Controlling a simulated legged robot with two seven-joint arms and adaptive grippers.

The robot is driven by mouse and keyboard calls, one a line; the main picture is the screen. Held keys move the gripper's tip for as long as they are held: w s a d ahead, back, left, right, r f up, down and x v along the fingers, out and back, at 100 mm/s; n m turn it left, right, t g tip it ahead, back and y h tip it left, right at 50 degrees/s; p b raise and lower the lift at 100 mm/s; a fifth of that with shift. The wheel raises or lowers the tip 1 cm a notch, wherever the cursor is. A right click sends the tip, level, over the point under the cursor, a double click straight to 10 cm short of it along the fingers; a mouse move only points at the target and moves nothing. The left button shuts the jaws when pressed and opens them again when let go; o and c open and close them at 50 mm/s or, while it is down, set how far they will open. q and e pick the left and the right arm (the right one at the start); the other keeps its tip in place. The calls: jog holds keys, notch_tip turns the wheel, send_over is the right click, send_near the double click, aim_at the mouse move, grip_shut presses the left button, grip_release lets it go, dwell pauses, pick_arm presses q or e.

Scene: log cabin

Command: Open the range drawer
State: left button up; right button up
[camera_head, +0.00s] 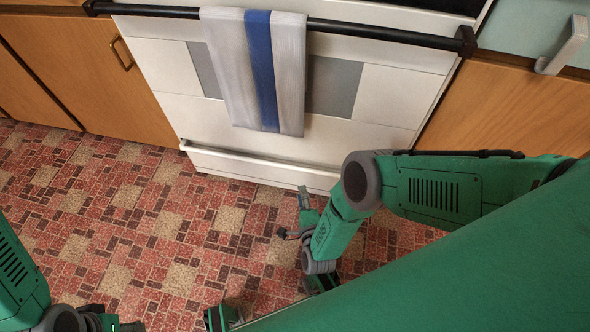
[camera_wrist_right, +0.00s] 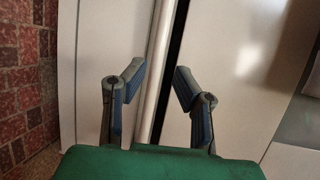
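The range drawer (camera_head: 250,172) is the white lowest panel of the range, with a long pale handle bar (camera_head: 225,155) along its top. It looks shut or nearly so. In the right wrist view the bar (camera_wrist_right: 157,70) runs up the picture beside a dark gap. My right gripper (camera_wrist_right: 161,77) is open, with one finger on each side of the bar and gap. I cannot tell whether either finger touches. In the head view this gripper (camera_head: 295,214) is low by the drawer's right part, partly hidden. My left gripper (camera_head: 110,322) is cut off at the bottom left.
A striped towel (camera_head: 262,70) hangs from the black oven handle (camera_head: 350,30) above the drawer. Wooden cabinets (camera_head: 75,75) flank the range, the left one with a brass-coloured pull (camera_head: 120,53). The red patterned floor (camera_head: 150,220) in front is clear on the left.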

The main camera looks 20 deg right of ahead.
aim_at(293, 167)
jog(key=b+x, duration=0.4)
jog(key=x, duration=0.6)
jog(key=shift+w+a+f, duration=0.1)
jog(key=shift+w+f, duration=0.1)
jog(key=shift+w, duration=0.5)
pick_arm(q)
jog(key=f, duration=0.5)
jog(key=shift+a, duration=0.2)
jog(key=shift+a, duration=0.1)
pick_arm(e)
jog(key=shift+a, duration=0.1)
jog(key=shift+c, duration=0.9)
jog(key=shift+r, duration=0.1)
grip_shut()
pick_arm(q)
jog(key=shift+f, duration=0.1)
